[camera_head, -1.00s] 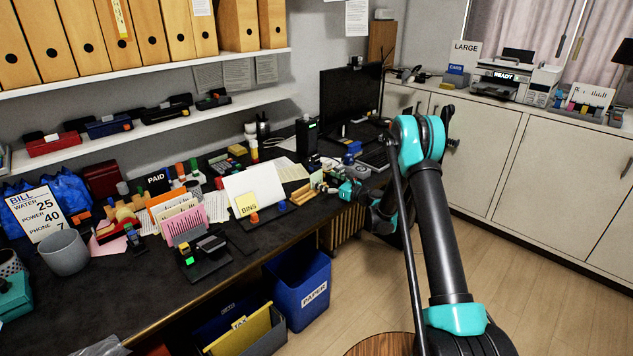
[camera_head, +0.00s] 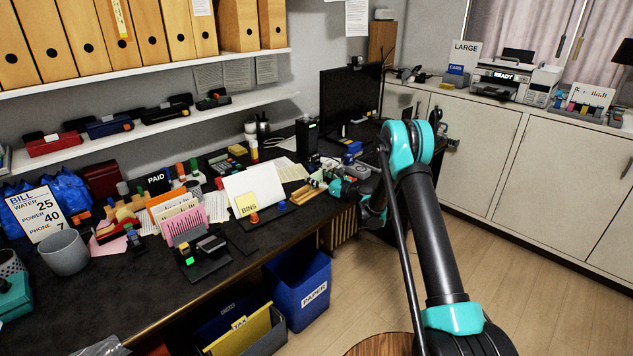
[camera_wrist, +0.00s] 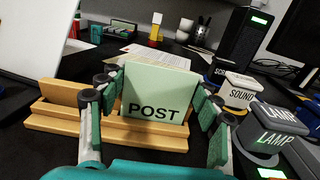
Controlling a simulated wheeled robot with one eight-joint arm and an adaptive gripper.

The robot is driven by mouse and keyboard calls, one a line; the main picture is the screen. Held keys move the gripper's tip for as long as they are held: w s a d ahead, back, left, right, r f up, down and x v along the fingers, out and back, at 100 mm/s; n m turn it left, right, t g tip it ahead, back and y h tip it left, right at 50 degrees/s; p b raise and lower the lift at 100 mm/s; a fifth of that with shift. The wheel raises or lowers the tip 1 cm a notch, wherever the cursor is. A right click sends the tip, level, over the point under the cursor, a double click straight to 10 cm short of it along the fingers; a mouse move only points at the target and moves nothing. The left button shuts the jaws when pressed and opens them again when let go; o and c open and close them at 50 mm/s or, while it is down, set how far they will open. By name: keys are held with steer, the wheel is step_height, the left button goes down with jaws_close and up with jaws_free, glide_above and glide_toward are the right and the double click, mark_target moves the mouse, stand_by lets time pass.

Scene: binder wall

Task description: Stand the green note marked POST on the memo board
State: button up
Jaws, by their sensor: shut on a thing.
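The pale green note marked POST (camera_wrist: 157,92) stands upright in the middle of the wrist view. My gripper (camera_wrist: 160,108) has its green-padded fingers at the note's two side edges and is shut on it. The note stands at a wooden slotted rack (camera_wrist: 60,119); I cannot tell whether its bottom edge is still in the slot. In the head view my gripper (camera_head: 337,187) is at the wooden rack (camera_head: 308,190), and the note is not clear there.
Buttons labelled SOUND (camera_wrist: 240,90) and LAMP (camera_wrist: 278,128) stand close on the right in the wrist view. A black speaker-like box (camera_wrist: 241,43) is behind. Colored knobs stand before the white board. A blue PAPER bin (camera_head: 300,290) is below the desk edge.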

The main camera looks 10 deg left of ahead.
steer(key=shift+r, duration=0.1)
step_height(320, 180, up, 18)
steer(key=m+t+h, duration=0.1)
steer(key=m+h, duration=0.1)
steer(key=h, duration=0.2)
glide_above(269, 188)
steer(key=f+v, duration=0.1)
steer(key=v, duration=0.4)
step_height(269, 188, down, 9)
steer(key=shift+f, duration=0.15)
steer(key=shift+w+a+f, duration=0.4)
steer(key=shift+f, duration=0.7)
steer(key=shift+w+a+f, duration=0.35)
steer(key=shift+f, duration=0.7)
steer(key=shift+w+a+f, duration=0.4)
steer(key=shift+f, duration=0.7)
steer(key=shift+a+f, duration=0.1)
steer(key=shift+f, duration=0.25)
steer(key=shift+s+d+f, duration=0.2)
steer(key=shift+d+f, duration=0.1)
steer(key=shift+f, duration=0.3)
